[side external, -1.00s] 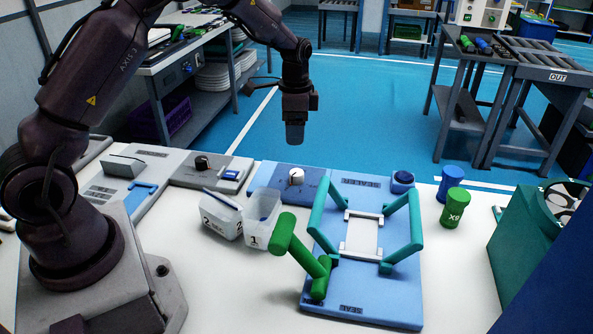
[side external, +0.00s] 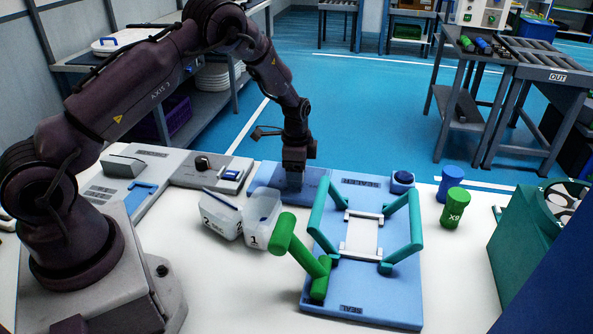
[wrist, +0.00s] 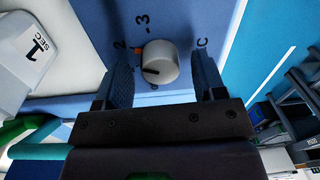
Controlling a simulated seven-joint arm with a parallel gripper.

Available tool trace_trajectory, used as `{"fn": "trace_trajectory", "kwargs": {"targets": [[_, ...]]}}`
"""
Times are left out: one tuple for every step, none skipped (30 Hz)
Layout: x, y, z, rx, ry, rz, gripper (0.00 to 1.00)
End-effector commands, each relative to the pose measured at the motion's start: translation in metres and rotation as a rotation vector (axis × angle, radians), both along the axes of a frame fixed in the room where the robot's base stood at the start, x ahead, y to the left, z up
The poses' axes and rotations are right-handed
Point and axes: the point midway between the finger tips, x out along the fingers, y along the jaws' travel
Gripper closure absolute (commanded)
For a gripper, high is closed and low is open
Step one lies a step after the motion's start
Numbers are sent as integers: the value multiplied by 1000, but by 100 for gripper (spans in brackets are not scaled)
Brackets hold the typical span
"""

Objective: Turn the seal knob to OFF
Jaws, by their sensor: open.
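The seal knob (wrist: 160,63) is a round, pale grey knob on a blue panel (wrist: 212,18). In the wrist view, the printed marks "2", "-3" and a partly hidden word ending in "C" stand around it. An orange mark shows at its upper left, near the "2" and "-3", and a short dark line is on its face. My gripper (wrist: 162,58) is open, with one finger on each side of the knob and a gap on both sides. In the side view, my gripper (side external: 294,182) is low over the panel and hides the knob.
Clear bins (side external: 262,217) stand in front of the panel. A blue sealer plate (side external: 345,305) with a green lever (side external: 300,255) and teal bars is to the right. Blue and green cylinders (side external: 455,208) stand farther right. A panel with a dark knob (side external: 202,163) lies left.

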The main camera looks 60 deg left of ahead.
Motion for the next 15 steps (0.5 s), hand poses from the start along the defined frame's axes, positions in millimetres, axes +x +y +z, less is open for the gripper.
{"fn": "trace_trajectory", "kwargs": {"targets": [[0,0,-3,0,0,0,36],[0,0,-3,0,0,1,36],[0,0,-4,0,0,1,36],[0,0,-4,0,0,1,36],[0,0,-4,-1,-1,1,36],[0,0,-4,-1,-1,1,36],[0,0,-4,-1,-1,1,36],[0,0,-4,-1,-1,1,36],[0,0,-4,-1,-1,1,36],[0,0,-4,-1,-1,1,36],[0,0,-4,-1,-1,1,43],[0,0,-4,0,0,1,52],[0,0,-4,-1,-1,1,59],[0,0,-4,0,0,1,66],[0,0,-4,0,0,1,75]]}}
